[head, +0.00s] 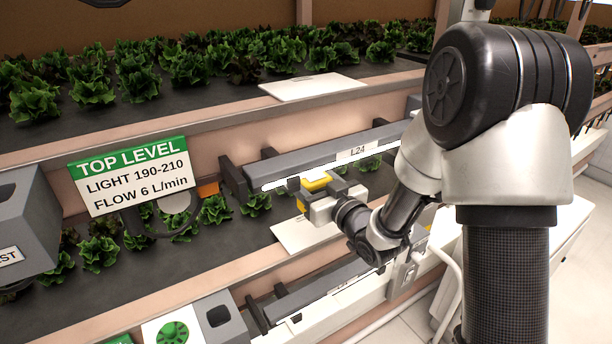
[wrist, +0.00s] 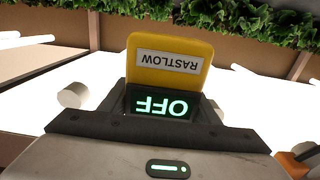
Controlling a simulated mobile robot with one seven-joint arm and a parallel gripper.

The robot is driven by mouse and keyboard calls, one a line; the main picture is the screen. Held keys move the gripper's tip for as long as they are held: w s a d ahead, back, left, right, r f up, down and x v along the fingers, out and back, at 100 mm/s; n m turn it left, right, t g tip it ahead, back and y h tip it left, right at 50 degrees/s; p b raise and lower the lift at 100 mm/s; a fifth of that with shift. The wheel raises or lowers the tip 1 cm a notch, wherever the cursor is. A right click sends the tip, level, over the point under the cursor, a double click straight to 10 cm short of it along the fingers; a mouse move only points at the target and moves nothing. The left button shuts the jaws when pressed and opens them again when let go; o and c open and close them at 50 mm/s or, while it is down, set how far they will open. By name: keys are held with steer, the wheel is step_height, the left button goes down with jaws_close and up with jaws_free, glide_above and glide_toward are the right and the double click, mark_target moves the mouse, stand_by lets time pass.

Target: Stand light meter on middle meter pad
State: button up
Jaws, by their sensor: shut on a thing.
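The light meter is a small yellow block (head: 316,182) held at the end of my arm. A white pad (head: 296,238) lies on the middle shelf's front part, just below the gripper in the head view. The meter looks held above this pad; its lower end is hidden by the gripper.
The L24 light bar (head: 330,153) runs close above my gripper. Another white pad (head: 312,86) lies on the top shelf. Lettuces (head: 215,210) stand behind and left on the middle shelf. A TOP LEVEL sign (head: 131,177) hangs at left. A lower light bar (head: 318,296) lies below.

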steer(key=shift+f+b, duration=1.75)
steer(key=shift+f, duration=1.15)
steer(key=shift+w+f+b, duration=0.1)
steer(key=shift+f+b, duration=0.2)
steer(key=shift+b, duration=0.25)
steer(key=o, duration=1.4)
step_height(320, 180, up, 5)
steer(key=p, duration=0.3)
